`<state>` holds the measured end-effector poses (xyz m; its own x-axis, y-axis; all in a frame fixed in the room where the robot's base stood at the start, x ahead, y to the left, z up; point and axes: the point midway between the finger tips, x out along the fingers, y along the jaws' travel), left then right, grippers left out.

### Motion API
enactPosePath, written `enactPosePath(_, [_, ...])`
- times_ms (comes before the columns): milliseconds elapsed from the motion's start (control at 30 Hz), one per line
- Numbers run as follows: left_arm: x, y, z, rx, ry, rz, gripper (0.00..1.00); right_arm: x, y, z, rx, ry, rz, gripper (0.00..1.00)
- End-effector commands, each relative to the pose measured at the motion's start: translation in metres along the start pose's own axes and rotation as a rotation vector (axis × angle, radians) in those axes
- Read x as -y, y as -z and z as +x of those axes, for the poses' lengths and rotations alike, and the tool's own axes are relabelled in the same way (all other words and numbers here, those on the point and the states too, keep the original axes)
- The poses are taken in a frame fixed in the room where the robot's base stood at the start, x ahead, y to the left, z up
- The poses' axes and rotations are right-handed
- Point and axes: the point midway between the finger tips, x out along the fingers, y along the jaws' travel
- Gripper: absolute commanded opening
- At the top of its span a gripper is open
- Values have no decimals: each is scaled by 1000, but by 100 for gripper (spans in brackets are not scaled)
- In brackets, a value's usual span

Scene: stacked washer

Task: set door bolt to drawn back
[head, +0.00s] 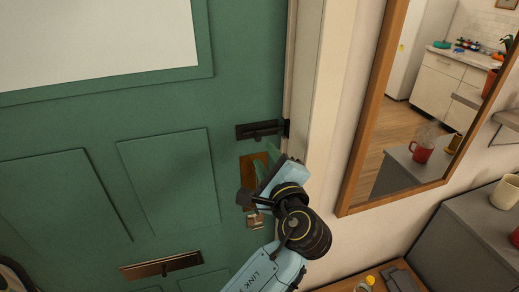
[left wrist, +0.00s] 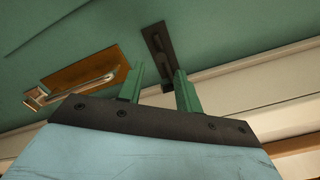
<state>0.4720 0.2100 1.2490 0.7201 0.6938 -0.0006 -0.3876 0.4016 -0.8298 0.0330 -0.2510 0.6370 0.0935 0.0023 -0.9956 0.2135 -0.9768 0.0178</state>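The dark door bolt (head: 258,130) is mounted on the green door near its right edge, with its end reaching the keeper at the door frame. A small knob shows below its plate. In the left wrist view the bolt (left wrist: 157,46) lies just beyond my fingers. My left gripper (head: 267,160) is just below the bolt, its green fingers pointing up toward it. In the left wrist view my left gripper (left wrist: 159,72) is open, with an empty gap between the fingers. Whether a finger touches the bolt cannot be told. My right gripper is not in view.
A brass handle plate (head: 249,165) is partly hidden behind my left gripper; its lever (left wrist: 88,86) shows in the left wrist view. A mail slot (head: 160,265) is lower on the door. The door frame (head: 318,80) and a wood-framed mirror (head: 372,110) stand to the right.

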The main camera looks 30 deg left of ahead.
Motion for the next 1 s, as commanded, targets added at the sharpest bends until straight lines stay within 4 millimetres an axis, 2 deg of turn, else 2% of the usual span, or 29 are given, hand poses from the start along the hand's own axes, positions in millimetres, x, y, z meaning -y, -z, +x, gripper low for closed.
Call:
enactPosePath(100, [-2, 1, -23, -2, -3, -2, 34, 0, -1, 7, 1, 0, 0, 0])
enactPosePath(300, [-1, 0, -43, 1, -2, 1, 34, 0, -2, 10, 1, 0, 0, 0])
enactPosePath(867, [-1, 1, -46, -2, -1, 2, 34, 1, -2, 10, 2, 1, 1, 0])
enactPosePath(933, [-8, 10, -45, -21, -2, 7, 34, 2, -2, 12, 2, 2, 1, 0])
enactPosePath(1000, [-24, 30, -43, -66, -8, 14, 34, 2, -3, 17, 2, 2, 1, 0])
